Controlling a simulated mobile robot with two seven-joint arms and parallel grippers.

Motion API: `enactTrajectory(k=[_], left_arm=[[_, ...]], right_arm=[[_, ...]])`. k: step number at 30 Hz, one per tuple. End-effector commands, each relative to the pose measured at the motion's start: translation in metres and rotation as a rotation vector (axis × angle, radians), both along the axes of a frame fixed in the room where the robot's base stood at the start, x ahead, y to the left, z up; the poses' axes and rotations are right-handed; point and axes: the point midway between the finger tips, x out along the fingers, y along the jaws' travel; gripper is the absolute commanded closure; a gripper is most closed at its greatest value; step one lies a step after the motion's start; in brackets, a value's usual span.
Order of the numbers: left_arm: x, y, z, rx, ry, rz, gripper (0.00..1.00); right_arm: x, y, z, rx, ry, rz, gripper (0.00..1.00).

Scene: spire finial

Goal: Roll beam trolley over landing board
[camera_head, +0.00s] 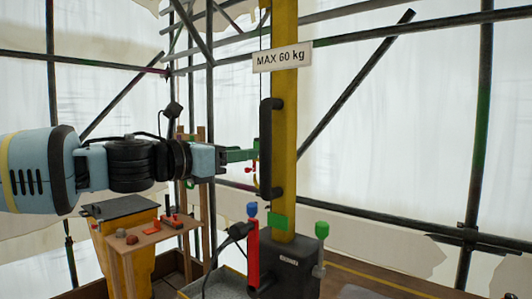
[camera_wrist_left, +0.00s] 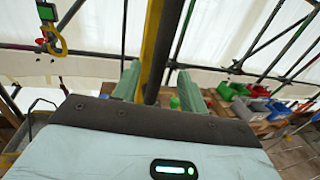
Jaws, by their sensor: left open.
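A yellow upright post (camera_head: 284,120) with a "MAX 60 kg" sign (camera_head: 282,57) stands in the middle of the head view. A long black handle (camera_head: 271,145) is fixed along its left side. My left gripper (camera_head: 242,155) reaches in from the left, its green fingers level with the handle. In the left wrist view the gripper (camera_wrist_left: 158,86) is open, with the dark handle (camera_wrist_left: 165,50) showing between the fingers; contact cannot be told. The post rises from a black base unit (camera_head: 290,268). I cannot clearly identify the beam trolley or landing board. My right gripper is not in view.
A red lever (camera_head: 253,255) with a blue knob and a green knob (camera_head: 322,230) flank the base. A wooden stand (camera_head: 150,237) holds small tools at left. Coloured bins (camera_wrist_left: 255,92) show in the wrist view. Dark scaffold tubes (camera_head: 355,85) cross behind.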

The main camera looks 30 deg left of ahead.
Motion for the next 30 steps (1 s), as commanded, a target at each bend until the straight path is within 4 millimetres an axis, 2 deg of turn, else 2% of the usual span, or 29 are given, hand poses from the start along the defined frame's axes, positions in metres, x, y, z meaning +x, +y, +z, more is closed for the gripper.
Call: enactTrajectory(k=[4,15,21,30], left_arm=[[0.018,-0.004,-0.007,0.0,0.009,0.0,0.57],[0.059,-0.016,-0.004,0.001,0.006,0.001,0.57],[0.067,-0.019,-0.002,-0.002,0.003,0.0,0.57],[0.068,-0.019,-0.001,-0.002,0.002,-0.001,0.57]], right_arm=[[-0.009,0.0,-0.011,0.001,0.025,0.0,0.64],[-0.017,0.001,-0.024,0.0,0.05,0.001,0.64],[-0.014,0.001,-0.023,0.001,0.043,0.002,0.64],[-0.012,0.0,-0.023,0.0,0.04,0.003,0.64]])
